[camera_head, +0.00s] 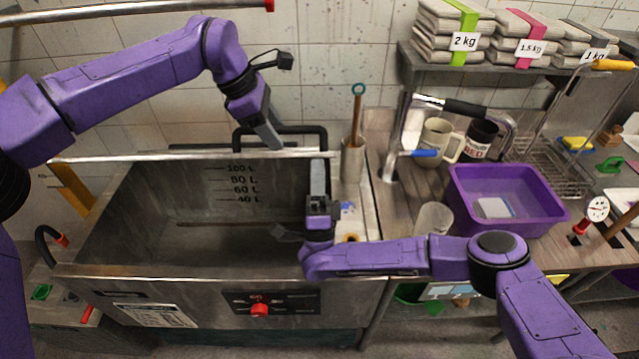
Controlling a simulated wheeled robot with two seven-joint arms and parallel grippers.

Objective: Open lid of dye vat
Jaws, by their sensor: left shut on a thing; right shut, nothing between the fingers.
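The dye vat (290,283) is a steel tank with a control panel and red knob on its front; its inside and litre marks are in view. A long thin steel edge (130,157), seemingly the lid's, runs along the back, with a black loop handle (310,129) behind it. The lid is seen nearly edge-on; its exact angle is unclear. My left gripper (272,143) is shut on the black handle; its fingertips partly hide the grip. My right gripper (317,168) is shut and empty over the vat's right side, fingers pointing to the back.
A steel holder (352,160) with a wooden-handled tool stands right of the vat. On the right counter are a purple basin (508,198), mugs (439,140), a clear beaker (433,219) and a dial thermometer (597,209).

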